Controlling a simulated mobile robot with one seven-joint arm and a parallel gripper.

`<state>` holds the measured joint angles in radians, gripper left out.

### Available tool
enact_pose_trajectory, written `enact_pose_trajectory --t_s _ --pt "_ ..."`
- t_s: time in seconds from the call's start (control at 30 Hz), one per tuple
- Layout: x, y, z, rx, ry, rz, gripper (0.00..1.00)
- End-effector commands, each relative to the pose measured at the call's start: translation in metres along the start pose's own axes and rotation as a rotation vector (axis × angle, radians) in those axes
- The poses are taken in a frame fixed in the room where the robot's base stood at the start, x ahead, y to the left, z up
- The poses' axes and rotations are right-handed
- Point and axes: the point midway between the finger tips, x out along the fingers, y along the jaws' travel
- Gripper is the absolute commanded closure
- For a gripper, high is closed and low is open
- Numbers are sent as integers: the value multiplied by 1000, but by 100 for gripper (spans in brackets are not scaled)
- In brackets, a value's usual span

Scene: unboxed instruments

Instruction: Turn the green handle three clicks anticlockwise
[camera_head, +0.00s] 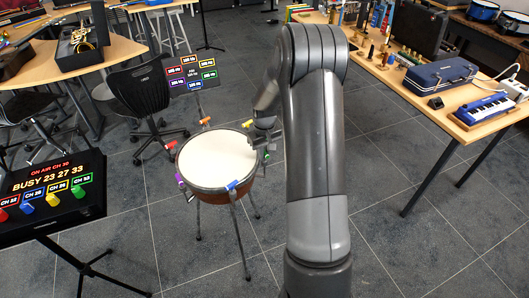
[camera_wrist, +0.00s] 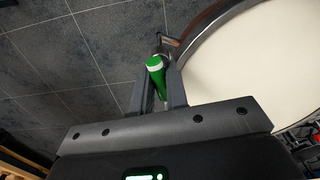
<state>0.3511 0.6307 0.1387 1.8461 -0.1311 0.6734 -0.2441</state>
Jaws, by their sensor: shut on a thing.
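The green handle (camera_wrist: 157,76) shows in the wrist view beside the drum's rim. It has a green grip with a white band near its far end. My gripper (camera_wrist: 158,88) is shut on it, with one finger on each side. In the head view my gripper (camera_head: 264,143) is at the right edge of the drum (camera_head: 218,160), and the green handle is mostly hidden there. The drum has a pale round skin and a brown shell and stands on thin legs.
Other coloured handles ring the drum: blue (camera_head: 232,185), purple (camera_head: 180,180), red (camera_head: 171,144), orange (camera_head: 205,121) and yellow (camera_head: 248,123). A sign with coloured labels (camera_head: 192,73) stands behind. A channel panel (camera_head: 50,199) is at left. A table with instruments (camera_head: 480,118) is at right.

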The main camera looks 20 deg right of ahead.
Motion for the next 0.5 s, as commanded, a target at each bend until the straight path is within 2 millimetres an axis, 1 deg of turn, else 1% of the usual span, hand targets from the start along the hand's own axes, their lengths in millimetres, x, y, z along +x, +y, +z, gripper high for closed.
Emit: enact_pose_trajectory --t_s 0.5 --pt "0 1 0 -486 0 0 100"
